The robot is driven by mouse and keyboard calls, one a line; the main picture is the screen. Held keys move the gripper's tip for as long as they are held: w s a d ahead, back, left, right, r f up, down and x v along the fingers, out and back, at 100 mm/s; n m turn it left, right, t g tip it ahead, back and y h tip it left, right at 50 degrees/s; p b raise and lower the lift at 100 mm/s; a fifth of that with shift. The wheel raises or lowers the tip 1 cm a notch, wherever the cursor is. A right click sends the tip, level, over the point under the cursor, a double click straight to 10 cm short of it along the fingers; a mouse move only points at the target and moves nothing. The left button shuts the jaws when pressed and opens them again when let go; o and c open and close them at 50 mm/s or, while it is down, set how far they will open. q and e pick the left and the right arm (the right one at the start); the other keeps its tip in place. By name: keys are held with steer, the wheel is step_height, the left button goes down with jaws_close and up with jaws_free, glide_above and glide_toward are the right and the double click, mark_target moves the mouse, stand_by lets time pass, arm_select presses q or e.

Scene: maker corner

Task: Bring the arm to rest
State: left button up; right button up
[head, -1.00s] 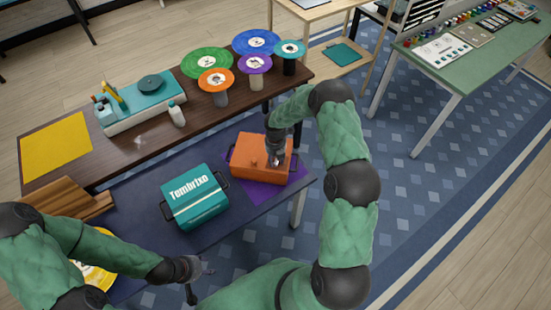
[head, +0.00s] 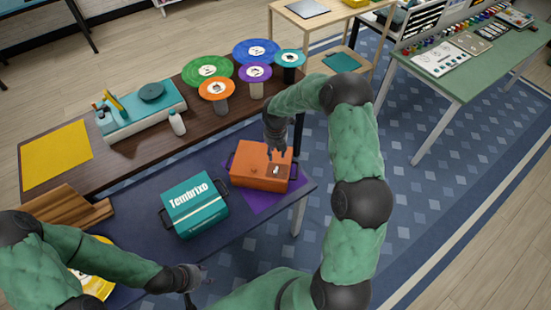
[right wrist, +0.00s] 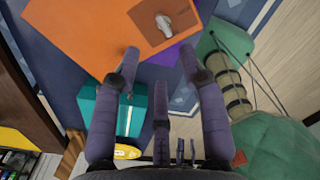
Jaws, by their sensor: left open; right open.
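My right gripper (head: 277,152) is open and empty, just above the orange box (head: 248,172) with black side handles. A small grey-white piece (head: 276,170) lies on a brown patch of the box's lid. In the right wrist view my right gripper's fingers (right wrist: 159,60) are spread, with nothing between them; the orange lid (right wrist: 85,30) and the small piece (right wrist: 177,22) show beyond the tips. My left gripper (head: 198,288) is low at the front edge of the dark table, holding nothing that I can see; its fingers are small and partly hidden.
A teal box (head: 195,207) stands left of the orange one on the dark table (head: 130,195). A purple mat (head: 265,198) lies under the orange box. Behind, a brown table (head: 150,150) holds colored discs on stands, a teal device and a white bottle (head: 177,122).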

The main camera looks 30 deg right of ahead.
steer(key=shift+r, duration=0.7)
steer(key=s+a+f+m+y+b, duration=0.2)
steer(key=s+a+f+m, duration=0.3)
steer(key=a+f+m, duration=0.25)
steer(key=s+a+f+m+y+b, duration=0.1)
steer(key=s+a+f+m+b, duration=0.2)
steer(key=s+a+f+m, duration=0.4)
steer(key=s+a+f+m+b, duration=0.2)
steer(key=s+a+f+m, duration=0.2)
steer(key=s+m, duration=0.2)
steer(key=s+a+f+m+y+b, duration=0.1)
steer(key=s+a+f+m+b, duration=0.1)
steer(key=s+a+f+m, duration=0.2)
steer(key=s+m, duration=0.3)
steer(key=m, duration=0.3)
steer(key=shift+s+a+f, duration=0.15)
steer(key=shift+f, duration=0.05)
